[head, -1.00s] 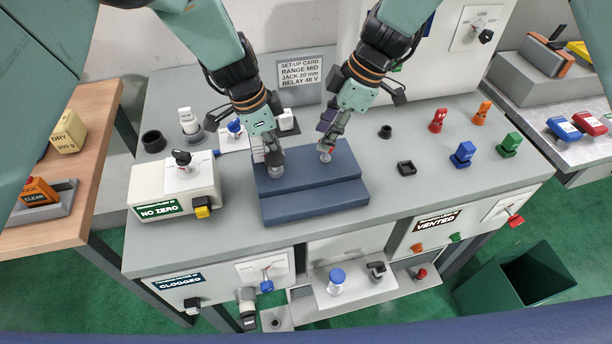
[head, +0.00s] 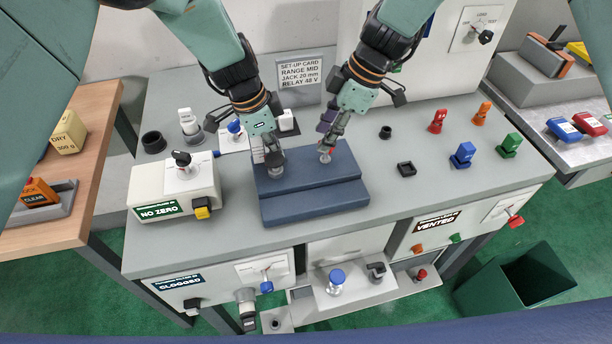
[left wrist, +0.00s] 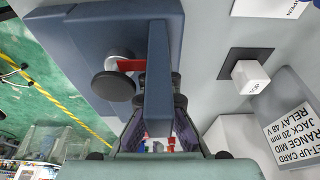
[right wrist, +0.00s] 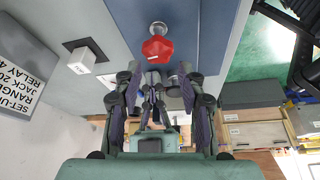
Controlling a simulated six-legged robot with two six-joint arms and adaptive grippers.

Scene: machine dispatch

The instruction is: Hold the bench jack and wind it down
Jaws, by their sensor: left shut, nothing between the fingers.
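The stepped dark blue block (head: 315,205), seemingly the bench jack, sits at the front middle of the grey bench. My left gripper (head: 275,168) is shut low over its left part, beside a small silver round piece. In the left wrist view, a blue bar (left wrist: 158,80) hides the fingertips, with a dark round knob (left wrist: 113,86) and a red bar (left wrist: 131,65) beside it. My right gripper (head: 325,148) is over the block's upper right part. In the right wrist view its fingers are apart, with a red knob (right wrist: 157,48) on a silver stud just beyond the tips.
A set-up card (head: 300,74) reading "JACK 20 mm" stands behind the block. The NO ZERO box (head: 150,195) is at its left. A green bin (head: 530,285) is on the floor.

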